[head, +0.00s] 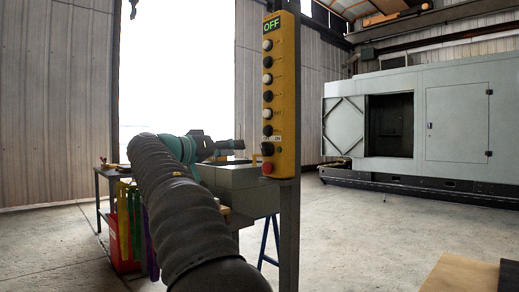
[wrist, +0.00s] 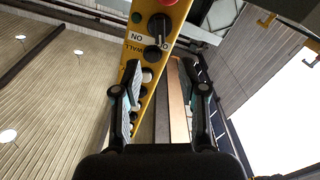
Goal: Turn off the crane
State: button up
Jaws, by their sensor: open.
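The crane's yellow control box (head: 281,95) is fixed upright on a grey post, with a column of black and white buttons. A green display (head: 272,25) at its top reads OFF. A red button (head: 267,169) is at the bottom, with a dark rotary switch (head: 267,149) above it beside a small label. In the wrist view the box is upside down, showing the red button (wrist: 168,2) and the dark rotary switch (wrist: 160,24). My gripper (wrist: 160,78) is open and empty, its fingers in front of the box's buttons. In the head view my gripper (head: 231,147) is left of the box's lower end.
A grey generator cabinet (head: 455,125) with an opening stands at the right. A workbench (head: 108,172) with coloured straps and a grey case (head: 238,190) stand behind my arm. A wooden board (head: 460,274) is at the lower right.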

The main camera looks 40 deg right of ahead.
aim_at(261, 147)
jog(key=d, duration=1)
jog(key=shift+w+d+p, duration=0.2)
jog(key=shift+w+p, duration=0.15)
grip_shut()
